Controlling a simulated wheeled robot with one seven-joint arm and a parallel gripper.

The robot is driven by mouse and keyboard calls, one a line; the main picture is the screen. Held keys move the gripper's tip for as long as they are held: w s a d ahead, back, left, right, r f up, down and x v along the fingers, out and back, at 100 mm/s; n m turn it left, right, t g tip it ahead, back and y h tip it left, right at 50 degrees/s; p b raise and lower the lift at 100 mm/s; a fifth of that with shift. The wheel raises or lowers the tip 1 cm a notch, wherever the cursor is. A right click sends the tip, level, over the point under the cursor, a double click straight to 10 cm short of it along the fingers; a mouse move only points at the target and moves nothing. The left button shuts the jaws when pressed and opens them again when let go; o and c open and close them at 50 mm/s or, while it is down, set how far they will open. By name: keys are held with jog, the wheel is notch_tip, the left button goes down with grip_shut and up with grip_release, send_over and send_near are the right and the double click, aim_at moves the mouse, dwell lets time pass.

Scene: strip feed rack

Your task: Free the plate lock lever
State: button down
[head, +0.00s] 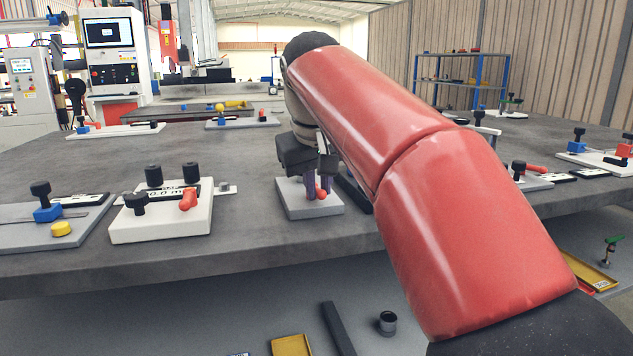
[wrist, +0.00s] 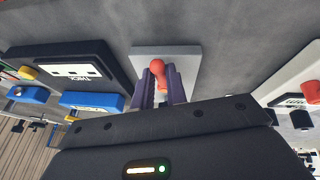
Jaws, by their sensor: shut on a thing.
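A red lever (head: 321,192) stands on a small light-grey plate (head: 296,208) near the front middle of the grey table. My gripper (head: 316,185) reaches down over this plate, its fingers on either side of the lever. In the wrist view the red lever (wrist: 157,70) shows its rounded end between the two purple-grey fingers (wrist: 160,85), with the plate (wrist: 178,52) behind it. My gripper is shut on the lever. The lever's lower part and pivot are hidden by the fingers, and any lettering on the plate is not visible.
A white block with black knobs and a red handle (head: 160,222) stands to the left. A dark panel (wrist: 75,70) lies beside the plate in the wrist view. More fixtures line the table's left and right. Below, a lower shelf holds a yellow tray (head: 291,345) and a small cup (head: 387,322).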

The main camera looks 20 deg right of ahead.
jog(key=d+n+y+p, duration=0.1)
jog(key=n, duration=0.1)
jog(key=n+p, duration=0.1)
jog(key=shift+w+d+r+n+y, duration=0.1)
jog(key=shift+d+r+n+y, duration=0.05)
jog(key=shift+d+n+y, duration=0.25)
jog(key=n, duration=0.1)
jog(key=d+n+y+p, duration=0.1)
jog(key=n, duration=0.1)
jog(key=shift+w+n+y, duration=0.3)
jog(key=shift+w, duration=0.1)
jog(key=n, duration=0.2)
jog(key=w+d+n+y, duration=0.1)
jog(key=n, duration=0.1)
jog(key=shift+w+d+g+y+p, duration=0.15)
jog(key=shift+g+y+p, duration=0.15)
jog(key=shift+g+p, duration=0.1)
jog(key=shift+w+d+n+g+y, duration=0.15)
jog(key=shift+w+n+g+y, duration=0.15)
jog(key=shift+n, duration=0.65)
jog(key=shift+w+d+n+g+y, duration=0.1)
jog(key=shift+w+n+g+y, duration=0.15)
jog(key=shift+n, duration=0.7)
jog(key=c, duration=1.4)
grip_release()
